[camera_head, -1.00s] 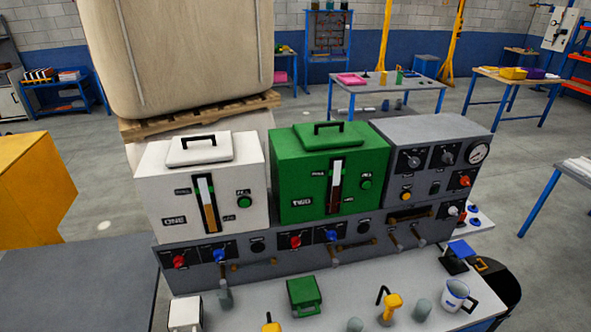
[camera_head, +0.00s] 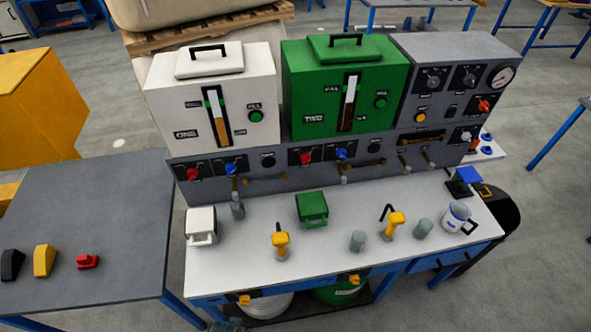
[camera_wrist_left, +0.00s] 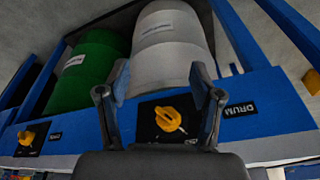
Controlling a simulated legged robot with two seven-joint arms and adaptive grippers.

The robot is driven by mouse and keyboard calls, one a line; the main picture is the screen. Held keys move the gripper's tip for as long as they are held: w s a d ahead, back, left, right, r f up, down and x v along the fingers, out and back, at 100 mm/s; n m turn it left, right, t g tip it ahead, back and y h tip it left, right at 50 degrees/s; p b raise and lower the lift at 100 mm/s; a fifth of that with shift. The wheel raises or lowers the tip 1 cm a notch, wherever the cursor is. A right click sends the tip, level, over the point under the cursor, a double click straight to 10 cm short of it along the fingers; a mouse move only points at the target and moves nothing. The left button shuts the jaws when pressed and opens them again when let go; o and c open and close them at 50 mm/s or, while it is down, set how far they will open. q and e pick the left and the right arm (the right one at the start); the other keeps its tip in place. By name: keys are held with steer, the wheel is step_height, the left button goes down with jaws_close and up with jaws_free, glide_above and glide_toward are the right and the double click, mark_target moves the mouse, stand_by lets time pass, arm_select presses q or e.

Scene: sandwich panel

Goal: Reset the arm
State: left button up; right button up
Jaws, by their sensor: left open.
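My left gripper (camera_wrist_left: 157,95) is open in the left wrist view, its two dark fingers apart on either side of a yellow knob (camera_wrist_left: 168,118). The knob sits on the blue front rail beside a DRUM label, and I see no contact with it. In the head view the same knob (camera_head: 245,299) is at the bench's left front edge. A small dark shape at the bottom edge there may be part of my left gripper, but I cannot tell. My right gripper is in neither view.
The white bench (camera_head: 330,262) holds white and green boxes, yellow-handled parts, grey cylinders and a jug (camera_head: 456,217). A console with a white tank (camera_head: 214,110) and green tank (camera_head: 345,90) stands behind. A white drum (camera_wrist_left: 168,40) and green drum (camera_wrist_left: 92,70) sit underneath.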

arm_select(q)
steer(key=s+a+f+g, duration=0.1)
steer(key=s+f, duration=0.4)
steer(key=f, duration=0.4)
steer(key=s+f, duration=0.4)
steer(key=f, duration=0.6)
steer(key=s+a+f, duration=0.2)
steer(key=s+f, duration=0.5)
steer(key=s, duration=0.4)
steer(key=shift+s+a+g, duration=0.25)
steer(key=shift+s+g, duration=0.1)
steer(key=shift+g, duration=0.05)
stand_by(0.7)
